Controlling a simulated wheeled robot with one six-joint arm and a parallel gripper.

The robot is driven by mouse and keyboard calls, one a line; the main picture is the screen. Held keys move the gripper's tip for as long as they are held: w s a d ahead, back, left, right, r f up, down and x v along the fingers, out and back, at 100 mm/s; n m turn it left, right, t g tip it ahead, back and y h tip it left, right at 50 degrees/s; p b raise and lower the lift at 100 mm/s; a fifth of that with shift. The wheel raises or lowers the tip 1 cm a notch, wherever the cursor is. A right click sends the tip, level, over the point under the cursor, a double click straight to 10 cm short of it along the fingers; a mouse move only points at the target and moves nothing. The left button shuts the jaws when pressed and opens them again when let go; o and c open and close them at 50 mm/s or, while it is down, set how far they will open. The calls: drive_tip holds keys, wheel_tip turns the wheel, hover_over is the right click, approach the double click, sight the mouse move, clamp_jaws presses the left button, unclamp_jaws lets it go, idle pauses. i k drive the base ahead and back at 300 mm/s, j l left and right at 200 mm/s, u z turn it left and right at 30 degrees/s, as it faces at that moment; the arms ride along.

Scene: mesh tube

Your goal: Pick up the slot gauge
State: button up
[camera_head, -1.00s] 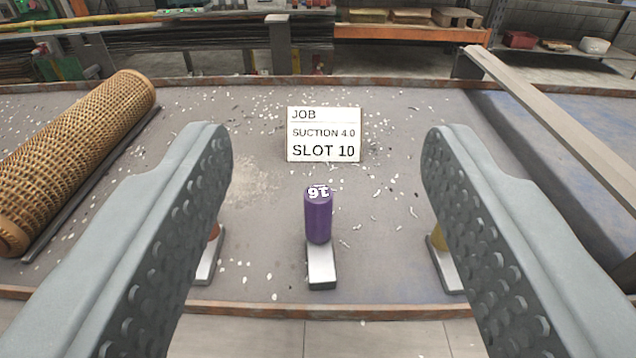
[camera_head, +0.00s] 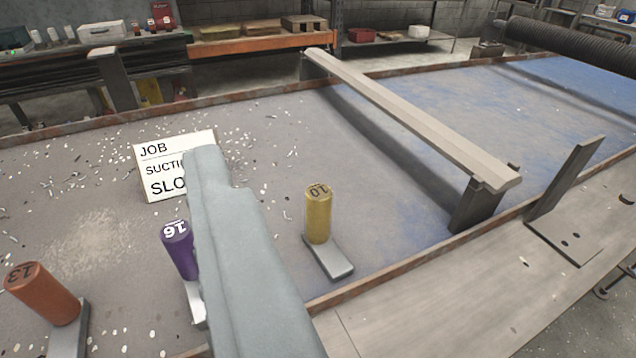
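A yellow slot gauge (camera_head: 318,215) marked 10 stands on a pale metal foot, right of my gripper (camera_head: 212,165). A purple gauge (camera_head: 178,250) marked 16 is left of it, partly hidden by my finger. An orange gauge (camera_head: 42,292) marked 13 is at the lower left. The job sign (camera_head: 168,160) stands behind them; my finger covers its right part, and the earlier view reads SUCTION 4.0, SLOT 10. Only one grey finger shows, between the purple and yellow gauges in the picture. The other finger is not seen. No gauge is seen held.
A long beige bar (camera_head: 420,120) crosses the bench on the right, on a dark support. An upright metal plate (camera_head: 565,185) stands by the front edge. White chips litter the left of the grey bench top (camera_head: 290,110). Bare bench lies right of the yellow gauge.

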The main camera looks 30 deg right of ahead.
sight(318, 196)
drive_tip(key=u, duration=1.8)
drive_tip(key=k+j, duration=0.1)
drive_tip(key=k, duration=0.15)
drive_tip(key=k+z, duration=0.2)
drive_tip(key=z, duration=0.2)
drive_tip(key=k+z, duration=0.2)
drive_tip(key=z, duration=1.2)
